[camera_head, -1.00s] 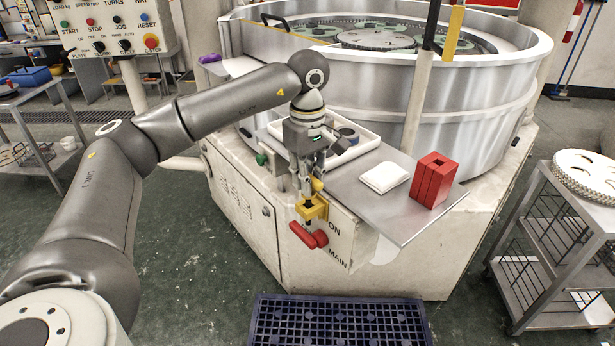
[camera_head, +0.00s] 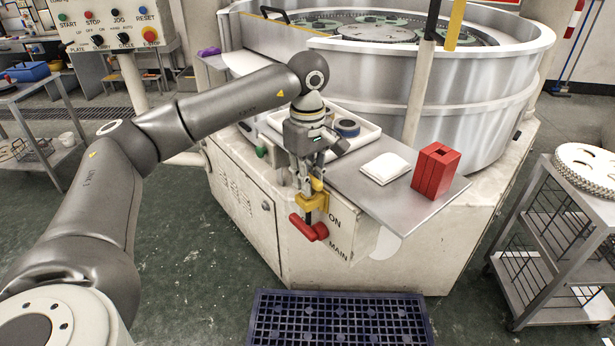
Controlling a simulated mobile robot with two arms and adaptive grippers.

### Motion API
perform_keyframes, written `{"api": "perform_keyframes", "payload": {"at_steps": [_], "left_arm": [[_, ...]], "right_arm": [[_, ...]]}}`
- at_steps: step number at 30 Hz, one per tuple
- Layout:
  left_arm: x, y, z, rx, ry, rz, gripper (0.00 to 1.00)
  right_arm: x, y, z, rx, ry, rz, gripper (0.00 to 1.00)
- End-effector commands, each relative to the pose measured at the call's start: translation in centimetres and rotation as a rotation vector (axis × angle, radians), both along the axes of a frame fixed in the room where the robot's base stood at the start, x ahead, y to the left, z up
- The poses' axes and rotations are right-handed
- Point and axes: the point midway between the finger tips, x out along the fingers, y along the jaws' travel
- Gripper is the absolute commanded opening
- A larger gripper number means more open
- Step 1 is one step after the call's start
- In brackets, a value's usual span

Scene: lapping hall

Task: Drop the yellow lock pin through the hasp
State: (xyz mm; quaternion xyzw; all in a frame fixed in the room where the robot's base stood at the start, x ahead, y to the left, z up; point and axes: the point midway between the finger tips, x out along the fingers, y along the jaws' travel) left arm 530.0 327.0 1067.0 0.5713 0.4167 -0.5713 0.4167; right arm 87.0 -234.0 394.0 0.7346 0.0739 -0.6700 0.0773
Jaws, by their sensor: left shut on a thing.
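My left gripper (camera_head: 311,185) points down over the front corner of the machine base, its fingers shut on the yellow lock pin (camera_head: 317,184). Only a small yellow part of the pin shows between and beside the fingers. The yellow hasp (camera_head: 315,203) is right below the fingertips, on the front panel by the ON and MAIN lettering. The red switch handle (camera_head: 309,229) sits just under the hasp. Pin and hasp overlap in this view, so I cannot tell how far the pin's lower end is in the hasp. My right gripper is not in view.
A steel shelf (camera_head: 380,207) beside the hasp carries a white pad (camera_head: 385,168) and a red block (camera_head: 436,171). A white tray (camera_head: 368,140) lies behind the gripper. A blue mat (camera_head: 340,318) is on the floor; a cart (camera_head: 545,260) stands at right.

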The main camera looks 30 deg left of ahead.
Motion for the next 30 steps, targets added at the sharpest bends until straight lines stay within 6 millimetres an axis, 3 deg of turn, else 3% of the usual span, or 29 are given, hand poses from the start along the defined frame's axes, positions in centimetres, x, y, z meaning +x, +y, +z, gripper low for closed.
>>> {"api": "perform_keyframes", "payload": {"at_steps": [4,5,10,22,26,30], "left_arm": [[0.0,0.0,-0.4,0.0,-0.001,0.0,0.0],[0.0,0.0,-0.3,0.0,-0.001,0.0,0.19],[0.0,0.0,-0.3,0.0,-0.001,0.0,0.4],[0.1,0.0,0.4,-0.001,-0.003,0.0,0.4],[0.1,-0.1,2.3,-0.002,-0.005,-0.001,0.4],[0.1,-0.1,5.6,-0.001,-0.006,0.0,0.4]], "right_arm": [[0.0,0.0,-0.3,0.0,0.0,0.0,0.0],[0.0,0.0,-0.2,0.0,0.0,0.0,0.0],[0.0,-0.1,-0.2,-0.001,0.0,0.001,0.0],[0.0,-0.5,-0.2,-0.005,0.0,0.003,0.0],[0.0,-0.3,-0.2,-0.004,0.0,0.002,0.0],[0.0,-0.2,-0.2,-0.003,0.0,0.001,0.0]]}}
